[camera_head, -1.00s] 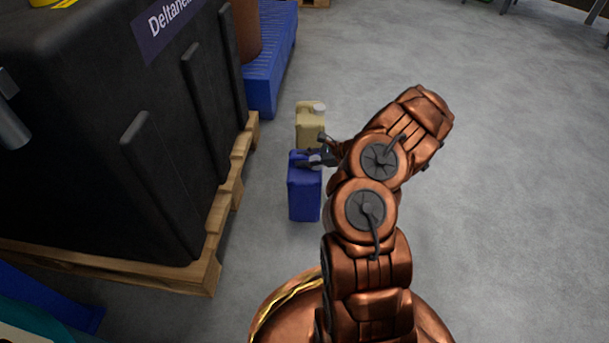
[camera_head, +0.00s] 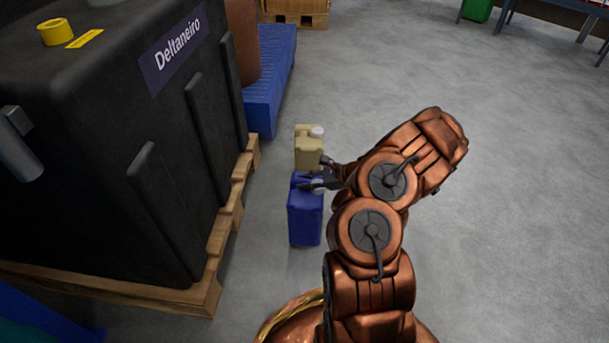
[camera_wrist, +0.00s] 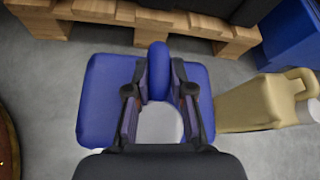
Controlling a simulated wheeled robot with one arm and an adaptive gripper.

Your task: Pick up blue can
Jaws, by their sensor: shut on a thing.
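The blue can (camera_head: 305,222) is upright beside the pallet in the head view. It fills the middle of the wrist view (camera_wrist: 100,95), with its raised handle and a pale round cap. My gripper (camera_head: 310,183) is at the top of the can, reaching in from the right. In the wrist view my gripper (camera_wrist: 158,90) has a finger on each side of the can's handle and is shut on it. Whether the can's base touches the floor is hard to tell.
A beige can (camera_head: 308,148) stands close behind the blue can. A black tank on a wooden pallet (camera_head: 222,235) is to the left. A blue spill platform (camera_head: 265,100) with a brown drum (camera_head: 242,45) is farther back. The floor to the right is clear.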

